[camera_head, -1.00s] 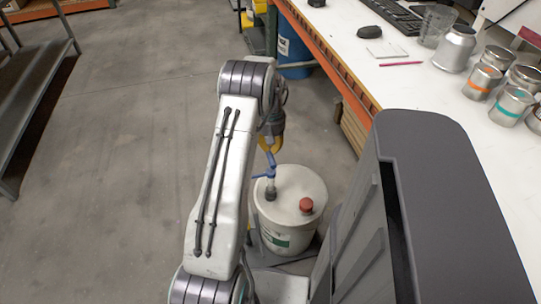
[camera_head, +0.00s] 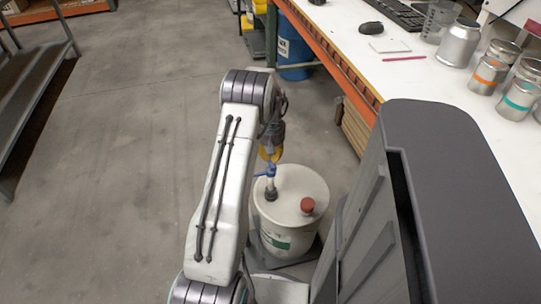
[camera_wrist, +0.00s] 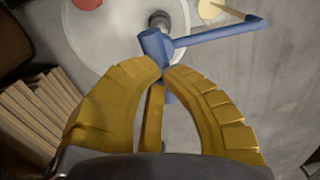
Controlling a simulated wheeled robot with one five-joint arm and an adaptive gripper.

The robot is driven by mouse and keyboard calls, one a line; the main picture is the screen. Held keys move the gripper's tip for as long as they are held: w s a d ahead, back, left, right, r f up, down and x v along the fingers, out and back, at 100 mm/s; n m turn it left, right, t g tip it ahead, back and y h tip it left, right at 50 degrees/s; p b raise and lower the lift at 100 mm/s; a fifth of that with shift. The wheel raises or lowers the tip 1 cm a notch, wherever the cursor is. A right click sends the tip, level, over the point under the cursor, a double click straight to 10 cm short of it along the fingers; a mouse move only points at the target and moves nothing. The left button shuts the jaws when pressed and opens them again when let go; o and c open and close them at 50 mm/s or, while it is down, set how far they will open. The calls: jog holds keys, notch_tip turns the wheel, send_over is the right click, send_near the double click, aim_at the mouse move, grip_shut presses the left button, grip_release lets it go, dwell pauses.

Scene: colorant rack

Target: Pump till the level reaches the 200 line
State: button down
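A white bucket (camera_head: 290,228) with a red cap (camera_head: 307,205) stands on the floor beside my arm. A blue pump (camera_head: 267,171) rises from its lid on a dark collar. My gripper (camera_head: 268,155) is at the pump's top, partly hidden by my arm. In the wrist view, the yellow fingers (camera_wrist: 163,70) close to nearly touching tips at the blue pump head (camera_wrist: 154,45). I cannot tell whether they grip it or press against it. The blue spout (camera_wrist: 220,33) reaches right, with a pale round thing (camera_wrist: 210,9) near it. No 200 line is readable.
A white workbench (camera_head: 415,75) on the right holds a clear beaker (camera_head: 438,20), a silver bottle (camera_head: 458,43) and several banded cans (camera_head: 487,75). A blue drum (camera_head: 294,48) stands under its far end. A metal shelf (camera_head: 30,85) is at left. Open floor lies between.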

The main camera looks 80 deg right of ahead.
jog(key=shift+f+b, duration=0.8)
jog(key=shift+f, duration=0.75)
jog(key=shift+r, duration=0.2)
jog(key=shift+r+p, duration=2.85)
jog(key=shift+r, duration=1.45)
jog(key=shift+f, duration=0.15)
jog(key=shift+r, duration=0.3)
notch_tip(320, 180, up, 6)
jog(key=p, duration=0.4)
jog(key=shift+f, duration=0.15)
